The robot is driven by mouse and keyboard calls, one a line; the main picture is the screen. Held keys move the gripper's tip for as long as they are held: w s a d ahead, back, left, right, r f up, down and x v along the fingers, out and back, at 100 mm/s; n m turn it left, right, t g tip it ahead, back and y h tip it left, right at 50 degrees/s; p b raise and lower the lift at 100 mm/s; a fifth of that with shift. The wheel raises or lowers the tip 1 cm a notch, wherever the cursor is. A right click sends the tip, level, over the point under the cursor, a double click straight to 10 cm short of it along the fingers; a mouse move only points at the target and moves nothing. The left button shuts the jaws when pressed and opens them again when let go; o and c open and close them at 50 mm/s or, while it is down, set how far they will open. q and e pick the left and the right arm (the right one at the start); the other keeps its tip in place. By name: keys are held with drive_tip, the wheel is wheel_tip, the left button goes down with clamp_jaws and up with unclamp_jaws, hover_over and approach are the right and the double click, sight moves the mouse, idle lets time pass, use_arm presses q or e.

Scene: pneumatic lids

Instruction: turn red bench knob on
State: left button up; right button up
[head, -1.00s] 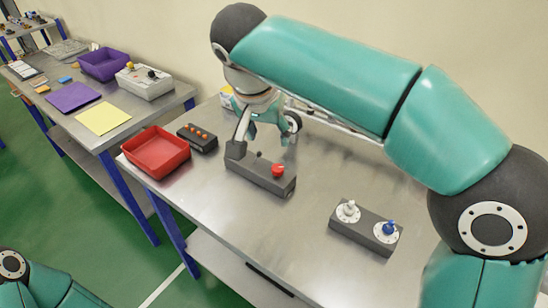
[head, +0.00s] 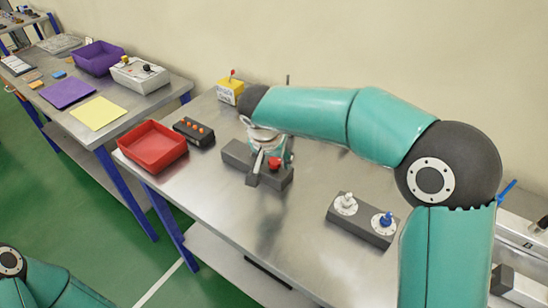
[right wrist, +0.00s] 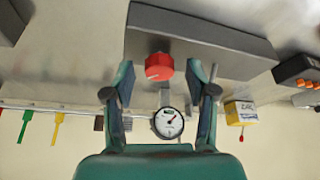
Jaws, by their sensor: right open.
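The red bench knob (head: 275,163) sits on a long dark grey box (head: 237,153) on the metal bench. In the right wrist view the knob (right wrist: 159,66) is a red round cap with a pale mark, on the side of the grey box (right wrist: 200,43). My right gripper (right wrist: 163,80) is open and empty, with one finger on each side of the knob and visible gaps between. In the head view my right gripper (head: 268,166) is over the box and partly hides it and the knob. My left arm shows only at the bottom left, without its gripper.
A grey box with a white knob (head: 346,204) and a blue knob (head: 383,221) lies to the right. A red tray (head: 153,148) and a black box with orange buttons (head: 194,131) stand to the left. A round gauge (right wrist: 168,122) shows beyond the knob in the wrist view.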

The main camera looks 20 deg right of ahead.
drive_tip(key=shift+f, duration=0.1)
clamp_jaws()
idle(0.3)
